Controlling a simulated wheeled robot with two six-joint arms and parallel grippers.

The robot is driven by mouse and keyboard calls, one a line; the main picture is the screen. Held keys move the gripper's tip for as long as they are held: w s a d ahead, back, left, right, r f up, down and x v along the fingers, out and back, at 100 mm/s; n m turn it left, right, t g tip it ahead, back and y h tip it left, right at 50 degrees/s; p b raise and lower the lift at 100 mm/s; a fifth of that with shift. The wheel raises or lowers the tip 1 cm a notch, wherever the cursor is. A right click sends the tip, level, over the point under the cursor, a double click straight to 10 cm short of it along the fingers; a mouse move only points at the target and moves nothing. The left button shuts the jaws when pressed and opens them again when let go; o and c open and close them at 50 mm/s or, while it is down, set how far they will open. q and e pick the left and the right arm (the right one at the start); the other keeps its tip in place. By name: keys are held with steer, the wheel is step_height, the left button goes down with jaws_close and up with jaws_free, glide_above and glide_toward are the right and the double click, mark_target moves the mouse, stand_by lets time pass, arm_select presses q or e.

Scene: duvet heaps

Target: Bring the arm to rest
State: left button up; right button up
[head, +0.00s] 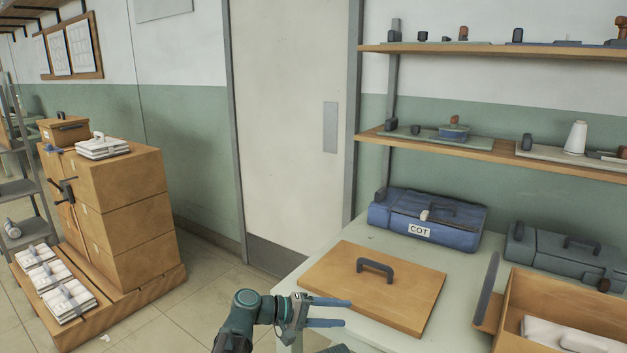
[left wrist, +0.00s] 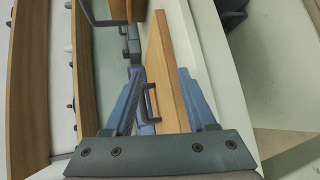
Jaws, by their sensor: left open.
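My left gripper (head: 347,311) comes in from the bottom of the head view. Its two blue fingers are apart with nothing between them, pointing right beside the front edge of a wooden lid (head: 372,292) with a dark handle. In the left wrist view my left gripper (left wrist: 160,82) also shows open, with the lid (left wrist: 170,65) and its handle (left wrist: 149,100) seen between and beyond the fingers. I cannot tell the exact gap between fingers and lid.
The pale table (head: 462,285) bears the lid, a blue bag (head: 455,238) marked COT, a grey case (head: 560,262) and an open wooden box (head: 572,303). Shelves (head: 470,143) hang above. Wooden crates (head: 125,195) stand left, with free floor (head: 205,285) between.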

arm_select(q)
steer(key=s+a+f+m+g+y, duration=0.1)
steer(key=s+a+f+y, duration=0.4)
steer(key=a, duration=0.2)
steer(key=s+a+f+m+g+y, duration=0.1)
steer(key=s+a+f+y, duration=0.4)
steer(key=a, duration=0.3)
steer(key=s+a+f+m+y, duration=0.2)
steer(key=s+a+f+y, duration=0.2)
steer(key=a+f, duration=0.25)
steer(key=s+d+r+m+p, duration=0.1)
steer(key=d+r+p, duration=0.2)
steer(key=r+p, duration=0.4)
steer(key=s+d+r+m+g+y+p, duration=0.1)
steer(key=s+d+r+p, duration=0.1)
steer(key=r+p, duration=0.6)
steer(key=s+d+r+m+p, duration=0.1)
steer(key=s+d+r+p, duration=0.1)
steer(key=d+r+p, duration=0.3)
step_height(320, 180, up, 4)
steer(key=p, duration=0.3)
steer(key=shift+s+f+y, duration=0.25)
steer(key=shift+y, duration=0.15)
